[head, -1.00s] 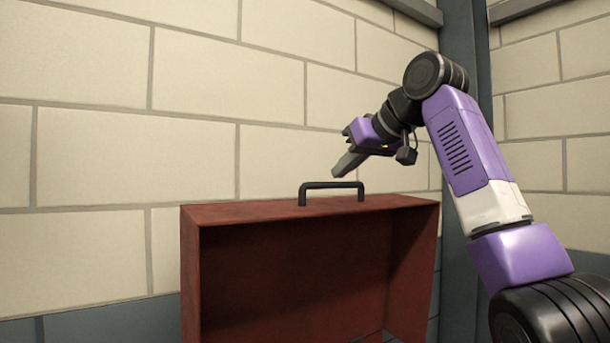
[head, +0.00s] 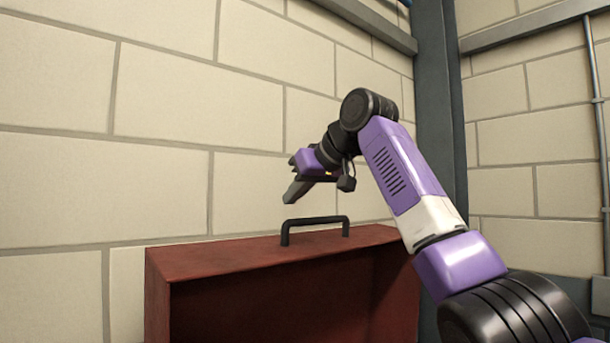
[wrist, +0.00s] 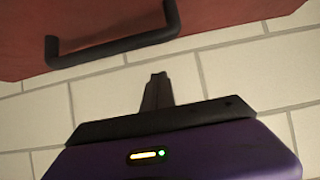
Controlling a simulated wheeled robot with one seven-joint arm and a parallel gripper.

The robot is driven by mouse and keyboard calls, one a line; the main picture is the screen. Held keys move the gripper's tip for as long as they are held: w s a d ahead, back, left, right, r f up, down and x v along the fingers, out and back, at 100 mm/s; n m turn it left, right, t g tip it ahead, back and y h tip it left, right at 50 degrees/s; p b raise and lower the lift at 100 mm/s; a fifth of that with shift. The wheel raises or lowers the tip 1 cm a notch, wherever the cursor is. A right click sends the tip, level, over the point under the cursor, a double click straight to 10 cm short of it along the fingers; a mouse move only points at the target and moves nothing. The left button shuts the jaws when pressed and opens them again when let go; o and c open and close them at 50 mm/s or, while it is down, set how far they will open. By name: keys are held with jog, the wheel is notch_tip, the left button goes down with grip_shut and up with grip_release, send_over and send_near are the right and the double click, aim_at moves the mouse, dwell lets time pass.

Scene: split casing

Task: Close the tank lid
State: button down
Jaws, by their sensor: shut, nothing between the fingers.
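The tank lid (head: 215,258) is a red, box-like casing half standing raised, its hollow side facing me. A black bar handle (head: 315,222) sits on its top edge. In the wrist view the red lid (wrist: 230,14) and the handle (wrist: 115,48) show along the top. My gripper (head: 289,198) is shut and empty. It is above the lid's top edge, near the left end of the handle in the picture, and apart from it. In the wrist view the closed fingers (wrist: 158,80) point toward the wall, below the handle. The lower part of the casing is out of view.
A pale block wall (head: 160,90) stands behind the lid. A grey post (head: 440,110) is at the corner on the right, with a thin pipe (head: 602,120) on the wall beyond it.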

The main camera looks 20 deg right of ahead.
jog(key=shift+w+a+f, duration=0.2)
jog(key=shift+w+f, duration=0.1)
jog(key=shift+w, duration=0.35)
jog(key=shift+s+d+f, duration=0.3)
jog(key=shift+s+f, duration=0.3)
jog(key=shift+s, duration=0.1)
jog(key=shift+s+d+f, duration=0.2)
jog(key=shift+s+f, duration=0.5)
jog(key=shift+s, duration=0.25)
